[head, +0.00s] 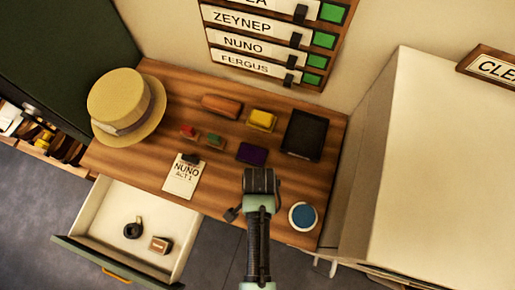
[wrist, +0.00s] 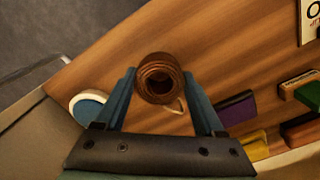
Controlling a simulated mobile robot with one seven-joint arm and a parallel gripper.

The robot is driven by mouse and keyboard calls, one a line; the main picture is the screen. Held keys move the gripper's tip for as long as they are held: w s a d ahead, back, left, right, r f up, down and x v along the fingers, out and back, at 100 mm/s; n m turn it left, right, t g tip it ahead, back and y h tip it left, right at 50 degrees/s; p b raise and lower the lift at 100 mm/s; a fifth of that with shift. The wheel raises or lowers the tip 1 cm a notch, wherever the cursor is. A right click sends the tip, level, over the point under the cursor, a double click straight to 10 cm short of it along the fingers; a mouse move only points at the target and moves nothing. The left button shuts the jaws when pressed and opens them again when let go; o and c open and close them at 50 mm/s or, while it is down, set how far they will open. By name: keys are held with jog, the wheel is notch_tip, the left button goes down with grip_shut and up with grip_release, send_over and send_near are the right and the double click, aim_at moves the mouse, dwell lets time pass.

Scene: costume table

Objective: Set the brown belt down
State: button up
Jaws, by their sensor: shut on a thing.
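The brown belt (wrist: 160,78) is a tight coil, seen end-on between my gripper's fingers in the wrist view. My gripper (wrist: 159,84) is shut on it, one blue-grey finger on each side. The wooden tabletop (wrist: 110,60) lies behind the coil; I cannot tell whether the coil touches it. A small pale curved piece shows just below the coil; I cannot tell what it is. In the head view my gripper (head: 259,184) is over the front right part of the table (head: 225,188), and the belt is hidden by it.
A blue-topped round tin (head: 303,216) stands right of my gripper. A purple block (head: 252,153), a black tray (head: 303,135) and several coloured blocks lie behind. Left are a card (head: 184,176) and straw hat (head: 125,105). The open drawer (head: 97,215) holds a dark roll and brown block.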

jog(key=shift+f, duration=0.7)
jog(key=shift+f, duration=0.15)
jog(key=o, duration=1.5)
